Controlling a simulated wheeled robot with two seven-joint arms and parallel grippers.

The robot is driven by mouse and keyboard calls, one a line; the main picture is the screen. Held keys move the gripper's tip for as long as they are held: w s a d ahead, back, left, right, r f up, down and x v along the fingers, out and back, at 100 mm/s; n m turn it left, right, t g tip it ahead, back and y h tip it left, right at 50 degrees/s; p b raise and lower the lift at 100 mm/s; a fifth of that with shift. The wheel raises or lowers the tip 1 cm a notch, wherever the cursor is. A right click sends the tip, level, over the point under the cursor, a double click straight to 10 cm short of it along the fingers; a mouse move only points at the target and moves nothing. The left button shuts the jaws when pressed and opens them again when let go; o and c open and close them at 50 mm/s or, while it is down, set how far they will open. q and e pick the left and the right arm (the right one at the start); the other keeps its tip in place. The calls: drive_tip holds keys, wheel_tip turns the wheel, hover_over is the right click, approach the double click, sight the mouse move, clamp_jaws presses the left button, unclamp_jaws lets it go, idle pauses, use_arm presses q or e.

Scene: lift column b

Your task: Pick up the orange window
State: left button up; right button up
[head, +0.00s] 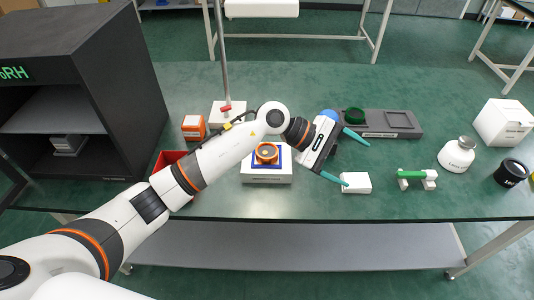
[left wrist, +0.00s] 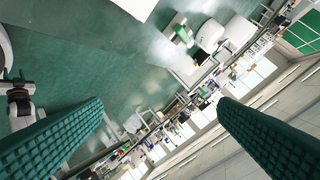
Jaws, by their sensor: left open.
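The orange window (head: 266,153) is a small orange piece with a round centre. It sits on a blue square on top of a white block (head: 267,176) near the middle of the bench. My left gripper (head: 358,164) is to its right, above the bench, apart from it. The two teal fingers are spread wide with nothing between them, pointing right, away from the window. In the left wrist view the fingers (left wrist: 160,125) also stand far apart, and the orange window does not show there. My right gripper is not in view.
A grey tray (head: 404,122) with a green round piece lies behind the gripper. A small white block (head: 356,183) is near the lower finger. A green bar on white supports (head: 416,178), a white bottle (head: 457,155) and a black cup (head: 510,172) stand right. A red bin (head: 170,160) is left.

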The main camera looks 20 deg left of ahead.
use_arm(q)
drive_tip(key=w+a+f+m+y, duration=0.3)
drive_tip(key=w+a+m+y, duration=0.1)
drive_tip(key=a+y, duration=0.4)
drive_tip(key=r+m+g+y, duration=0.1)
drive_tip(key=m+y, duration=0.1)
drive_tip(key=y, duration=0.3)
hover_over(267, 151)
drive_tip(key=shift+s, duration=0.15)
drive_tip(key=shift+a+f, duration=0.1)
drive_tip(key=shift+f, duration=0.15)
wheel_tip(267, 151, down, 5)
drive_tip(key=shift+f+p, duration=0.2)
drive_tip(key=shift+p, duration=0.55)
drive_tip(key=shift+f, duration=0.55)
drive_tip(key=c, duration=1.1)
